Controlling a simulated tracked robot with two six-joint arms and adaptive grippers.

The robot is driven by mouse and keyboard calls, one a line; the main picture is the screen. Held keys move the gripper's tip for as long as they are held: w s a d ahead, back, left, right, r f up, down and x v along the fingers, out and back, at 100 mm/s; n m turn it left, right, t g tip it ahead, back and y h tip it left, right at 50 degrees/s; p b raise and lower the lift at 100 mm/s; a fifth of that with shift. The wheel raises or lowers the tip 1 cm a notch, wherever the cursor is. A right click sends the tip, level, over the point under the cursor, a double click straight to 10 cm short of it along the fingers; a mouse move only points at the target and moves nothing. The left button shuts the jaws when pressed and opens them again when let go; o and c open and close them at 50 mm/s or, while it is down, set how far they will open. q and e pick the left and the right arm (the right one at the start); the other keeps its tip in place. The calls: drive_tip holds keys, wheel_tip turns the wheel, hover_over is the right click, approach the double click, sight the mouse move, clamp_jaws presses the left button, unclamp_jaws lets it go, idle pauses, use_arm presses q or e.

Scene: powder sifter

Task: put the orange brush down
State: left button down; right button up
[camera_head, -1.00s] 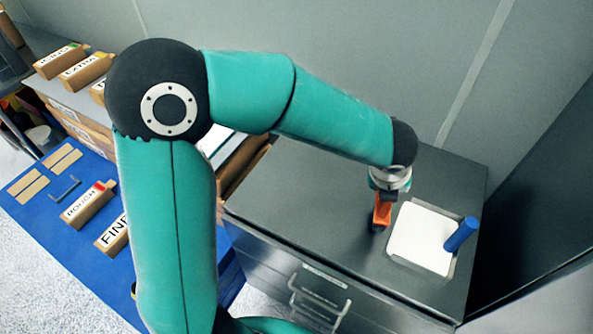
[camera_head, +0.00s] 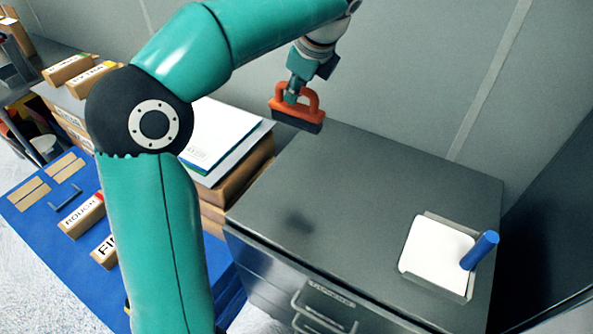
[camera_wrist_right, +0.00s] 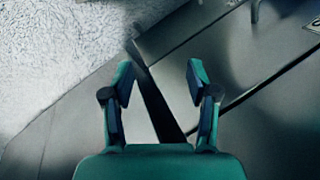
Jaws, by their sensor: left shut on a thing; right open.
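The orange brush (camera_head: 297,106) has an orange handle and a dark underside. My left gripper (camera_head: 293,92) is shut on its handle and holds it in the air above the back left part of the grey cabinet top (camera_head: 340,200). A dark shadow lies on the cabinet top below it. My right gripper (camera_wrist_right: 160,88) is open and empty in the right wrist view, with a dark cabinet edge and the pale floor below it. The right gripper does not show in the head view.
A tray with a white sheet or powder (camera_head: 437,256) and a blue handle (camera_head: 479,250) sits at the cabinet's right. Papers on boxes (camera_head: 222,138) stand left of the cabinet. A blue table (camera_head: 28,207) holds labelled boxes. The middle of the cabinet top is clear.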

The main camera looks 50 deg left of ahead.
sight(309, 119)
use_arm(q)
wheel_tip(309, 119, down, 18)
drive_tip(key=shift+f+b, duration=0.2)
drive_tip(key=shift+b, duration=0.8)
drive_tip(key=shift+f, duration=0.15)
drive_tip(key=c, duration=1.1)
unclamp_jaws()
drive_tip(key=v, duration=1.2)
drive_tip(key=shift+w+r+p, duration=0.1)
drive_tip(key=shift+r+p, duration=0.15)
drive_tip(key=shift+p, duration=0.1)
